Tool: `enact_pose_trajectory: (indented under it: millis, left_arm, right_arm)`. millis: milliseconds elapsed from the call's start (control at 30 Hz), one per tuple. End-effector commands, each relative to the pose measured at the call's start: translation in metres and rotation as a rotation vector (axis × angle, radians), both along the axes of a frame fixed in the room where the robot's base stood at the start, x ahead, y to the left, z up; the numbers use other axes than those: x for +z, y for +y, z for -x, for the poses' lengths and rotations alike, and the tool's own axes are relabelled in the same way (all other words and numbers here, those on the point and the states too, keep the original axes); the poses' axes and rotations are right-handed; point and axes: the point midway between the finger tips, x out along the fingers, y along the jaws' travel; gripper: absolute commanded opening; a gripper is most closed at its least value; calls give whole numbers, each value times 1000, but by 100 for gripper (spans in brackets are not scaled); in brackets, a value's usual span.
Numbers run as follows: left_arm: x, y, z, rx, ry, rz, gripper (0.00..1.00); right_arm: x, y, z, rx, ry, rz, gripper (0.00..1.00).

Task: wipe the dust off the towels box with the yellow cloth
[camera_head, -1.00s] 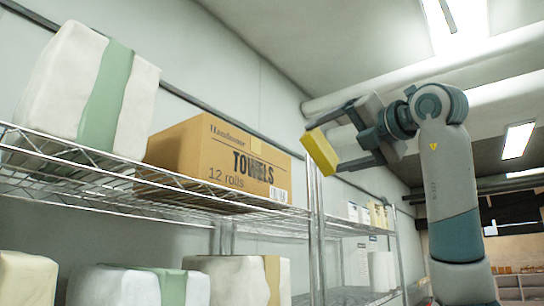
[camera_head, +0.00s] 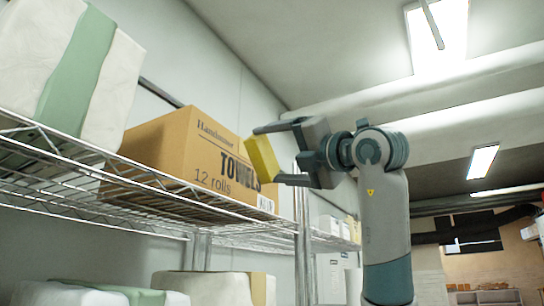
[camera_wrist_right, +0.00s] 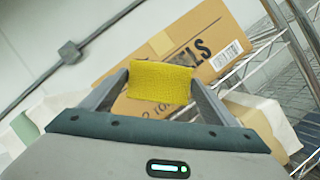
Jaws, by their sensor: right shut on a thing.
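The towels box (camera_head: 190,150) is a brown carton printed "TOWELS 12 rolls", standing on the upper wire shelf. It also shows in the right wrist view (camera_wrist_right: 205,38), beyond my gripper. My right gripper (camera_head: 270,157) is shut on the yellow cloth (camera_head: 262,158), at the right part of the box's front face. In the right wrist view the cloth (camera_wrist_right: 160,83) spans between the two fingers, in front of the box. I cannot tell whether the cloth touches the box. Dust is not clear to see. My left gripper is not in view.
A white wrapped bundle with a green band (camera_head: 75,70) stands left of the box on the wire shelf (camera_head: 120,195). More wrapped bundles (camera_head: 215,287) sit on the level below. A metal shelf post (camera_head: 303,230) rises just below my right gripper. Open room lies to the right.

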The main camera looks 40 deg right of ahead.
Motion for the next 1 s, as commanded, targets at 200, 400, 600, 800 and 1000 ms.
enact_pose_trajectory:
  millis: [200,400,600,800,1000]
  left_arm:
    - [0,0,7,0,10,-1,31]
    - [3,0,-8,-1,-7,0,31]
    - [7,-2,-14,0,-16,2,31]
    - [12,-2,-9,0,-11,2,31]
    - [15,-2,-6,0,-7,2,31]
  right_arm:
    - [0,1,-2,0,1,0,63]
    - [1,4,-10,0,1,0,63]
    - [0,10,-24,1,3,1,63]
    - [1,16,-40,1,4,0,63]
    - [1,21,-52,0,1,0,63]
